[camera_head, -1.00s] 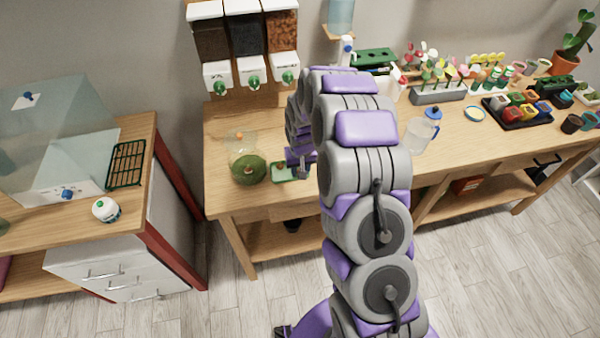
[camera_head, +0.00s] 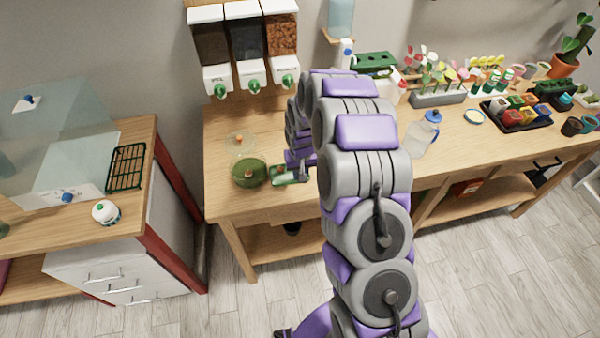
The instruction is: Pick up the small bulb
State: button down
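I cannot single out the small bulb for certain. A small brownish thing (camera_head: 280,168) shows at a green tray (camera_head: 284,181) on the left part of the wooden bench. My gripper (camera_head: 301,172) is at the right side of this tray, low over the bench top. My arm crosses in front of it, and the fingers are too small and hidden to tell open from shut. A round green pot (camera_head: 249,180) with an orange-brown spot at its middle sits just left of the tray.
A clear round thing with an orange knob (camera_head: 238,140) is behind the pot. Three dispensers (camera_head: 247,45) hang on the wall above the bench (camera_head: 228,203). A blue-lidded jug (camera_head: 422,135) stands right of my arm. The front left bench top is clear.

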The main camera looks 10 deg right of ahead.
jog(key=shift+r+p, duration=0.4)
jog(key=shift+r, duration=1.2)
jog(key=shift+s+r, duration=0.15)
jog(key=shift+r, duration=0.15)
jog(key=s+r+p, duration=0.1)
jog(key=s+p, duration=0.1)
jog(key=s, duration=1.3)
jog(key=shift+s, duration=0.4)
jog(key=shift+r, duration=0.1)
